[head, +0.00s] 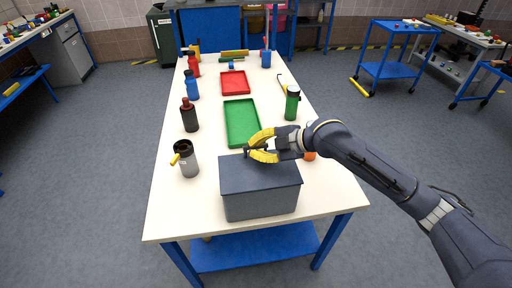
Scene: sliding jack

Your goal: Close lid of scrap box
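The scrap box (260,203) is a dark blue-grey box near the front of the white table. Its flat lid (260,174) covers the top and looks level. My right gripper (251,148), with yellow fingers, is at the back edge of the lid, reaching in from the right. A small dark part shows at its fingertips; I cannot tell whether it belongs to the lid or the gripper, or whether the fingers hold it. The back edge of the lid is partly hidden by the gripper. My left gripper is not in view.
A green tray (241,122) and a red tray (234,83) lie behind the box. A green bottle (292,104) and a partly hidden orange object (310,156) are near my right arm. The front-left table is clear.

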